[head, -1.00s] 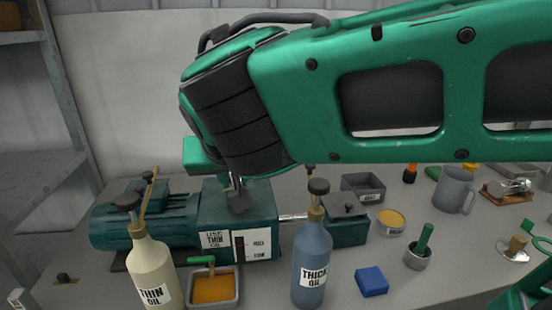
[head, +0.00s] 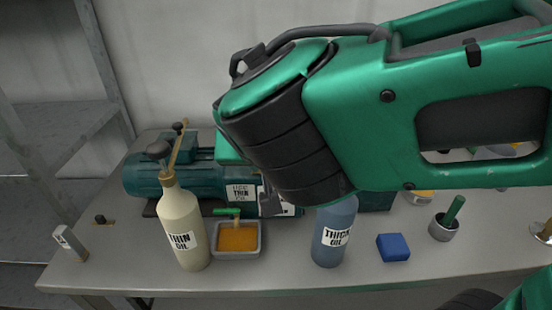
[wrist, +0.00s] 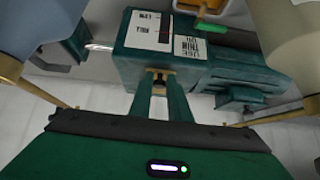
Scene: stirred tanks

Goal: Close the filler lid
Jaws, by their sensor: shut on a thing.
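My gripper (wrist: 159,82) shows in the wrist view with its two green fingers close together, shut on a small dark and brassy piece at the edge of the teal gear housing (wrist: 133,58). This piece seems to be part of the filler lid, but the fingers hide most of it and I cannot tell the lid's angle. The housing bears a "USE THIN OIL" label (wrist: 193,48) and a level gauge (wrist: 152,29), upside down in this view. In the head view my arm covers the fingertips and most of the housing; its label (head: 241,193) shows.
The cream thin-oil bottle (head: 180,228) and blue thick-oil bottle (head: 328,240) stand in front of the machine. A tray of amber oil (head: 238,240) lies between them. A blue block (head: 393,247) and a grey cup with a green handle (head: 444,228) are to the right.

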